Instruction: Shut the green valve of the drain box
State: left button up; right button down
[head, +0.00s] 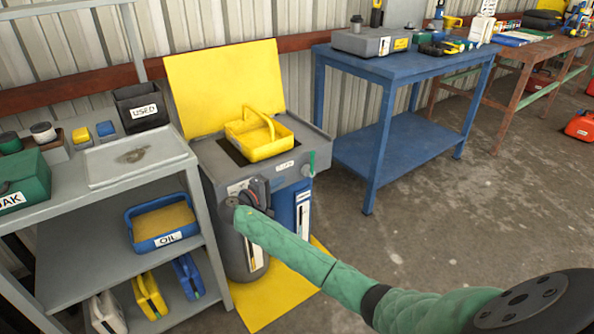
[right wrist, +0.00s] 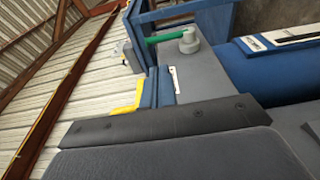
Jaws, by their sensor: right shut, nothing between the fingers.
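The drain box (head: 205,160) is a grey cabinet with its yellow lid (head: 226,85) standing open. Its green valve (head: 311,163) is a small lever at the right end of the front top edge, standing roughly upright in the head view. In the right wrist view the green lever (right wrist: 165,38) points left from a round grey hub (right wrist: 188,42). My right gripper (head: 256,190) is shut and empty in front of the box, left of and below the valve and apart from it. Part of the box front is hidden behind it. My left gripper is not in view.
A yellow handled tray (head: 262,136) sits in the box's top opening. A blue container (head: 296,205) stands beneath the valve side. A grey shelf (head: 180,165) stands left, a blue table (head: 400,75) back right.

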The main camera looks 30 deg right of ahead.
aim_at(311, 161)
jog(key=x, duration=1.2)
jog(key=shift+w+d, duration=0.1)
jog(key=shift+d, duration=0.25)
jog(key=shift+w+d, duration=0.15)
jog(key=shift+d, duration=0.4)
